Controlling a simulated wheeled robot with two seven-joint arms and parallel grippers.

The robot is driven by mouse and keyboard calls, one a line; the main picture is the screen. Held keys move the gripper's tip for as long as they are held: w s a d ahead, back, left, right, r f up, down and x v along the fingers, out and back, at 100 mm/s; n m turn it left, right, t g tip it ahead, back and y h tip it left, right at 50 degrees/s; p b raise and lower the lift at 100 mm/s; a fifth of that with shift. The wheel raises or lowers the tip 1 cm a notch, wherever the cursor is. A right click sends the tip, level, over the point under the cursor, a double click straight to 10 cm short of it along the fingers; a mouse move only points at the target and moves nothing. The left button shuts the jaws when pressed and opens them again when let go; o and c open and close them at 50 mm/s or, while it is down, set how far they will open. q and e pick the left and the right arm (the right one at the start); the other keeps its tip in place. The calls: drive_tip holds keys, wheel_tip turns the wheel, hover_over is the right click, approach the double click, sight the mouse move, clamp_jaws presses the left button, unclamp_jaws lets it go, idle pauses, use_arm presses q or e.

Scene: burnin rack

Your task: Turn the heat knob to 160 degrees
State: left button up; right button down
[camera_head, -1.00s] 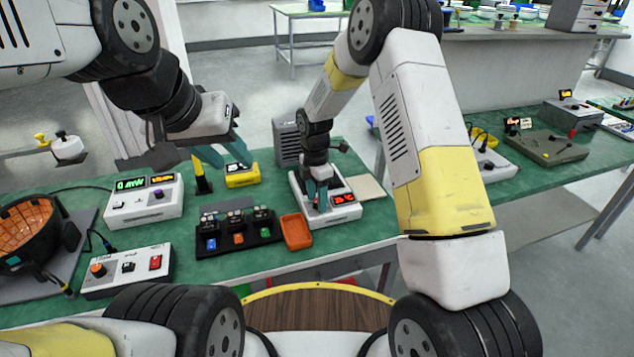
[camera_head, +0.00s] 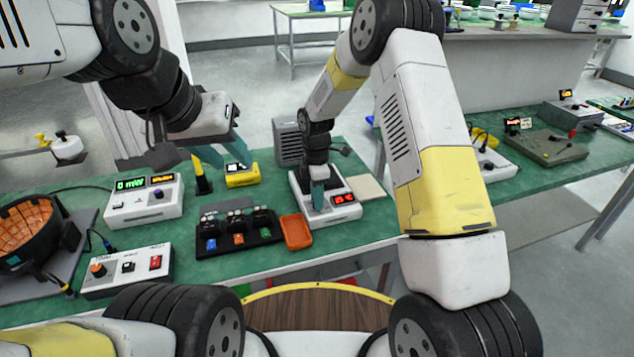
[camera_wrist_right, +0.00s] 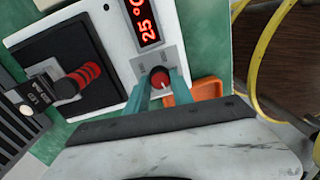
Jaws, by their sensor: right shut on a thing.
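The heat knob (camera_wrist_right: 160,79) is a round red knob with a pale pointer line on a grey plate of a white heater unit (camera_wrist_right: 117,30). In the right wrist view my right gripper (camera_wrist_right: 161,88) has its two teal fingers on either side of the knob, shut on it. The unit's red display (camera_wrist_right: 146,22) reads 25 °C. In the head view the heater unit (camera_head: 345,214) stands on the green table, and my right gripper (camera_head: 319,197) points down onto it, hiding the knob. My left gripper (camera_head: 222,155) hangs above the table with its teal fingers apart, empty.
An orange tray (camera_head: 297,232) and a black holder with several small modules (camera_head: 238,243) sit left of the unit. A yellow meter (camera_head: 241,178) is below my left gripper. A dark block with a red-banded handle (camera_wrist_right: 78,82) is beside the knob.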

drive_tip(key=m, duration=0.4)
drive_tip(key=shift+m, duration=0.3)
drive_tip(key=m, duration=0.3)
drive_tip(key=shift+w+m, duration=0.15)
drive_tip(key=shift+m, duration=0.25)
drive_tip(key=m, duration=0.7)
drive_tip(key=shift+d+y, duration=0.15)
drive_tip(key=shift+y, duration=0.25)
drive_tip(key=m, duration=0.6)
drive_tip(key=shift+m+t, duration=0.3)
drive_tip(key=shift+t, duration=0.1)
drive_tip(key=m, duration=0.6)
drive_tip(key=shift+d+m, duration=0.1)
drive_tip(key=shift+m, duration=0.3)
drive_tip(key=c, duration=1.1)
unclamp_jaws()
